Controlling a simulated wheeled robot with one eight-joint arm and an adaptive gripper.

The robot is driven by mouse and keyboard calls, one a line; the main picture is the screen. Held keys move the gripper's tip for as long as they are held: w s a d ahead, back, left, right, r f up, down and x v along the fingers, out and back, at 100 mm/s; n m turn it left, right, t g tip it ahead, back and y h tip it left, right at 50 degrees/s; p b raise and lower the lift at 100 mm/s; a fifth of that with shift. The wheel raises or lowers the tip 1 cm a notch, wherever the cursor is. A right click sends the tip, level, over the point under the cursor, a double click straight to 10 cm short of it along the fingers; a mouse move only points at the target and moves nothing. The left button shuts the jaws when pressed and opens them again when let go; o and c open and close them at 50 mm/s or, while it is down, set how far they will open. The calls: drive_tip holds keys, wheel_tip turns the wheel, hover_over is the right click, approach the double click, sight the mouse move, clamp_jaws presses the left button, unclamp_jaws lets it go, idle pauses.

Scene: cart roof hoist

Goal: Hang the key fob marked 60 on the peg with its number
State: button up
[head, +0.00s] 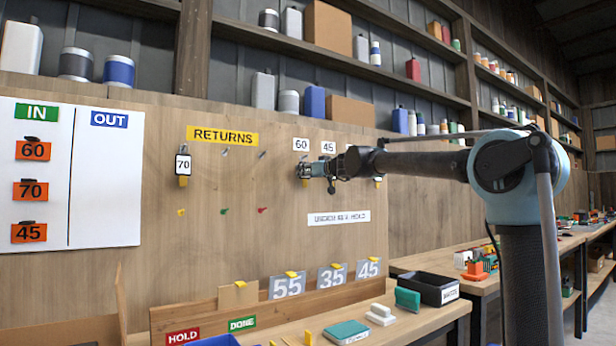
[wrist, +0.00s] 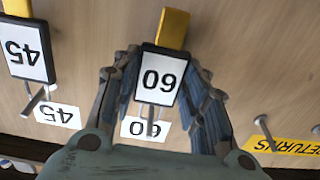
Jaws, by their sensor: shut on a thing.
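The key fob marked 60 (wrist: 160,80) has a white face, a black frame and a yellow tab (wrist: 172,28). My gripper (wrist: 160,72) is shut on its sides, close to the wooden board. In the head view my gripper (head: 305,170) is just below the white 60 label (head: 301,144), and the fob is mostly hidden there. In the wrist view, which is upside down, a metal peg (wrist: 150,124) shows at the fob's top edge, in front of the 60 label (wrist: 147,129). I cannot tell whether the fob's loop is around the peg.
A fob marked 45 (wrist: 27,55) hangs beside the held one, by its 45 label (wrist: 57,114). A fob marked 70 (head: 183,163) hangs under the RETURNS sign (head: 222,136), near bare pegs (head: 225,152). An IN/OUT board (head: 105,185) is at left. A bench with several items is below.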

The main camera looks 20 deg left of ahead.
drive_tip(key=o, duration=1.3)
drive_tip(key=shift+c, duration=0.2)
drive_tip(key=shift+d, duration=0.1)
drive_tip(key=v, duration=1.2)
drive_tip(key=s+d+f+m+g+h, duration=0.3)
drive_tip(key=s+d+f, duration=0.9)
drive_tip(key=f, duration=0.8)
drive_tip(key=s+d+f+m+g+h, duration=0.3)
drive_tip(key=s+d+f+h, duration=0.3)
drive_tip(key=s+d+f, duration=0.5)
drive_tip(key=s+d+f+m+g+h, duration=0.3)
drive_tip(key=s+d+f, duration=0.9)
drive_tip(key=d+f, duration=0.9)
wheel_tip(320, 180, down, 8)
drive_tip(key=shift+s+f+m+h, duration=0.25)
drive_tip(key=shift+s+m+h, duration=0.15)
drive_tip(key=shift+h, duration=0.5)
